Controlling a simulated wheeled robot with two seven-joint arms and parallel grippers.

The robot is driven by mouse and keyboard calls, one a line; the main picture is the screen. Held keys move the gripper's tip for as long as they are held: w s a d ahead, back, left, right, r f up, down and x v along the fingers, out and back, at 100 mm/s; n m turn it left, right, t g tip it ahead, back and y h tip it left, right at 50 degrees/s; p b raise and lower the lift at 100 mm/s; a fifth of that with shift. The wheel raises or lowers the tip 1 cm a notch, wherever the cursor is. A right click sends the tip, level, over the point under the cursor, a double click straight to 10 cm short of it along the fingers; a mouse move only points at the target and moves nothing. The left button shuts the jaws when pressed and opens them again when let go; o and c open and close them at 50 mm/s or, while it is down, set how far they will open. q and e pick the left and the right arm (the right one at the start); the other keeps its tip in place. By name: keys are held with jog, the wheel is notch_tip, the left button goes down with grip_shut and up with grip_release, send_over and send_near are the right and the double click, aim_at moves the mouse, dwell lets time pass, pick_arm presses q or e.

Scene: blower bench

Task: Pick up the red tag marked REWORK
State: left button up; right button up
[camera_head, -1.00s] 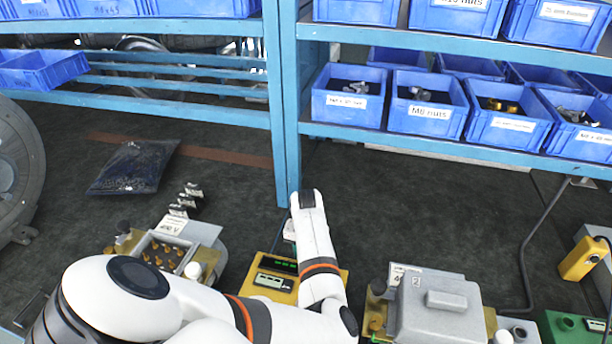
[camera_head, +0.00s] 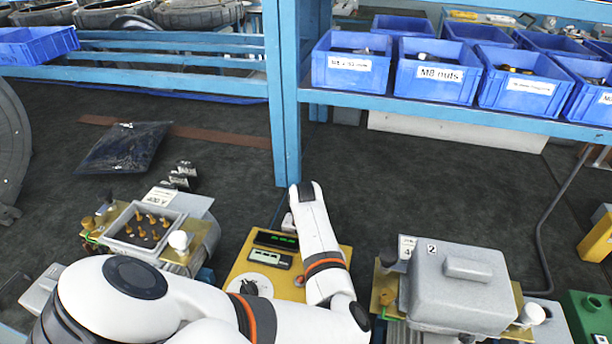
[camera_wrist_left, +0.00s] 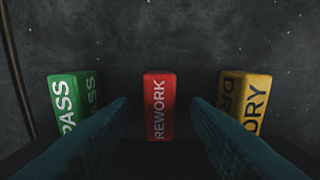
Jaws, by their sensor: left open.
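In the left wrist view a red tag (camera_wrist_left: 159,106) marked REWORK stands in the middle on a dark surface. A green tag (camera_wrist_left: 68,100) marked PASS stands to its left, and a yellow tag (camera_wrist_left: 245,100) reading DRY stands to its right. My left gripper (camera_wrist_left: 158,101) is open, its two teal fingers either side of the red tag's line, with nothing held. I cannot tell whether the fingers reach down around the tag. In the head view my left arm comes in from the left; its gripper and the tags cannot be made out there. My right gripper is not in view.
A yellow box (camera_head: 240,268) with a green display sits by my arm. An open terminal box (camera_head: 138,228) stands left, a grey covered box (camera_head: 462,285) right. A blue rack post (camera_head: 284,110) and shelf bins (camera_head: 438,75) rise behind. A dark bag (camera_head: 124,148) lies back left.

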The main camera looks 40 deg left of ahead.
pick_arm(q)
jog(key=shift+f, duration=0.1)
grip_shut()
